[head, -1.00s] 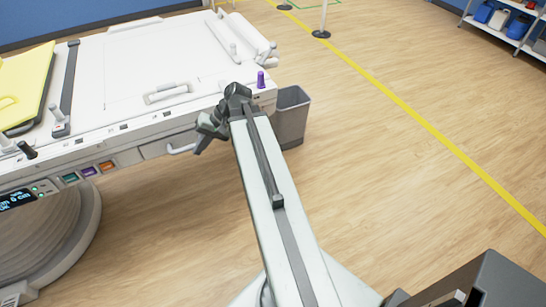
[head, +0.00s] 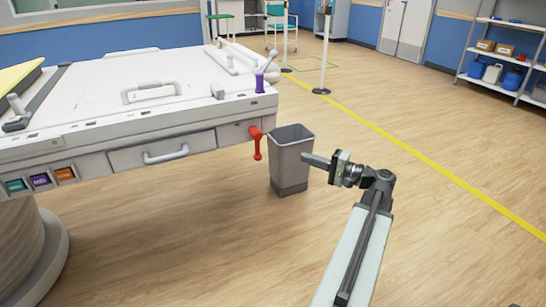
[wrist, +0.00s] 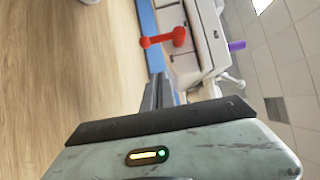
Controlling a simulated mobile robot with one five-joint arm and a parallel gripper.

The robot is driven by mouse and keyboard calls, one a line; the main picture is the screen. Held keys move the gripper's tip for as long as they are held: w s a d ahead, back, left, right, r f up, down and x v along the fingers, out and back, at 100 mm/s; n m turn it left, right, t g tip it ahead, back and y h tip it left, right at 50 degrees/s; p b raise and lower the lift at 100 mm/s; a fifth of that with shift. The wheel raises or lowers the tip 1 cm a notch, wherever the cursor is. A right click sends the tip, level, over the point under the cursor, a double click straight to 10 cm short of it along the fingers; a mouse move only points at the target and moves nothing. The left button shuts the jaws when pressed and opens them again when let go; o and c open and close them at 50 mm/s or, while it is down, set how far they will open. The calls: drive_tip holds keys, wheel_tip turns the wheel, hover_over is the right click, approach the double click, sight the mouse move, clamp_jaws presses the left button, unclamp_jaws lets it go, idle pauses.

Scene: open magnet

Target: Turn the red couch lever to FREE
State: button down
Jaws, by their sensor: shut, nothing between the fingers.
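The red couch lever (head: 257,145) is on the end of the couch's side panel, with its handle hanging down. The wrist view shows the red lever (wrist: 164,39) beyond my fingers, with the picture turned sideways. Its FREE marking cannot be read in either view. My gripper (head: 306,159) is shut and empty, right of the lever and apart from it. In the head view its fingers point left towards the lever and overlap the bin's right edge. In the wrist view my gripper (wrist: 160,82) shows as narrow grey fingers.
The white couch (head: 100,125) fills the left, with a drawer handle (head: 166,154) and a purple knob (head: 260,83) near the lever. A grey bin (head: 291,165) stands on the floor right of the lever. Open floor lies to the right.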

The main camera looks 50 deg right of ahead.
approach(256, 144)
drive_tip(key=w+d+f, duration=0.3)
drive_tip(key=w+d, duration=0.1)
drive_tip(key=w+a, duration=0.2)
drive_tip(key=a, duration=0.1)
drive_tip(key=shift+w, duration=0.1)
